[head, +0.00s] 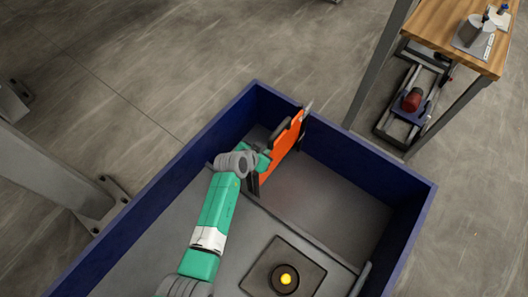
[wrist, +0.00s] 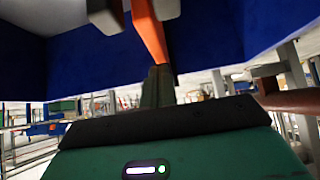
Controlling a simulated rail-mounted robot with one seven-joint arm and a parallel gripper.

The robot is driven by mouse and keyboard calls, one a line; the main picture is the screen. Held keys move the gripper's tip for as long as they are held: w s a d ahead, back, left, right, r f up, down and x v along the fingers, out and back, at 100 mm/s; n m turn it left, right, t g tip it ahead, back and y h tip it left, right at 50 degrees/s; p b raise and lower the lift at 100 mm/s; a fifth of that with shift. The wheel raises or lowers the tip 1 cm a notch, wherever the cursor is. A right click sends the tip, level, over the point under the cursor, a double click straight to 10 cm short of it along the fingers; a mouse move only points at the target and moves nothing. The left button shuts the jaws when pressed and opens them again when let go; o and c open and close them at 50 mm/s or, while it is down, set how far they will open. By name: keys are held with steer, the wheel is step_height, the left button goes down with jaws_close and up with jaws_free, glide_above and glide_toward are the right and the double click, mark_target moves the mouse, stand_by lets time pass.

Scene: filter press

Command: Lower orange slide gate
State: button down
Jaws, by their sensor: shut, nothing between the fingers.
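The orange slide gate (head: 283,143) stands as a narrow upright plate inside the blue walled box, near its far left corner, with a dark handle-like piece along its top left. In the wrist view the orange strip of the gate (wrist: 149,32) comes down from the top, right above my fingers. My gripper (wrist: 159,84) is shut and empty, with its fingertips close below or against the orange edge; I cannot tell if they touch. In the head view my gripper (head: 262,163) is beside the gate's left side, and my wrist partly hides it.
The blue box wall (head: 372,158) surrounds the area. A grey plate with a yellow-lit round fitting (head: 285,279) lies at the front. A wooden table (head: 450,32) stands outside at the upper right.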

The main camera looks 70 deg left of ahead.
step_height(320, 180, down, 4)
steer(key=b, duration=0.3)
steer(key=shift+f+b, duration=0.1)
steer(key=shift+b, duration=0.2)
